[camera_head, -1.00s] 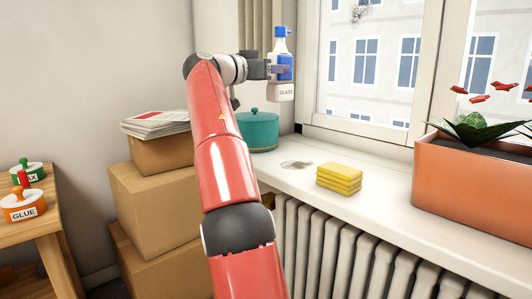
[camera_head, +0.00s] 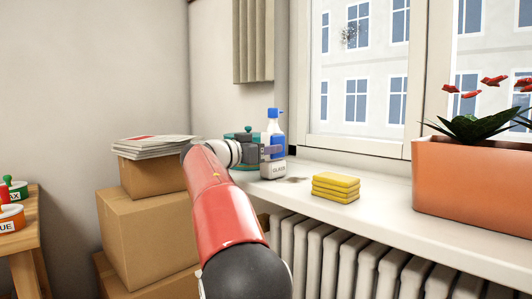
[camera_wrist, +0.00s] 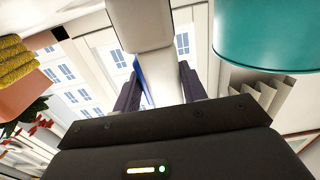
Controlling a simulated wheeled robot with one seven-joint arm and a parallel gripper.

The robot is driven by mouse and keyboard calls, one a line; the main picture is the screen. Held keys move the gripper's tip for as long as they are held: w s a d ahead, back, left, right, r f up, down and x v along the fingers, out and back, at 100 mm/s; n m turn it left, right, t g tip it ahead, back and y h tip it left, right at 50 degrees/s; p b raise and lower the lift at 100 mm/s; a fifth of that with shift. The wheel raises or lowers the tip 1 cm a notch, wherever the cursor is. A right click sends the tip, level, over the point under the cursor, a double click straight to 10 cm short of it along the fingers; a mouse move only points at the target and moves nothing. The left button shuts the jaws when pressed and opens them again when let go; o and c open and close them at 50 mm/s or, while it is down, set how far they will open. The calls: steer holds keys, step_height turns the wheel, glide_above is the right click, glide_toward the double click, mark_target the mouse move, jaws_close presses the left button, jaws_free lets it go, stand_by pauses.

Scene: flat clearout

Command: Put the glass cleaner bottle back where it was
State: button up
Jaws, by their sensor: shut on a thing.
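The glass cleaner bottle (camera_head: 278,168), with a white body marked GLASS and a blue spray head, is upright at the window sill's left end. My gripper (camera_head: 270,150) is shut on it from the left, around its blue middle. The bottle's base is at or just above the sill (camera_head: 385,208); I cannot tell whether it touches.
A teal lidded pot (camera_head: 243,133) stands close behind my gripper, partly hidden; it looms large in the wrist view (camera_wrist: 270,40). Yellow sponges (camera_head: 335,187) are stacked to the right. An orange planter (camera_head: 470,195) stands further right. Stacked boxes (camera_head: 150,225) with papers are at left.

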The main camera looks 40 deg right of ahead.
steer(key=shift+f, duration=0.15)
steer(key=o, duration=0.6)
steer(key=shift+o, duration=0.2)
steer(key=shift+r, duration=0.3)
steer(key=s+a+b, duration=0.1)
steer(key=a, duration=1.1)
steer(key=shift+f, duration=0.15)
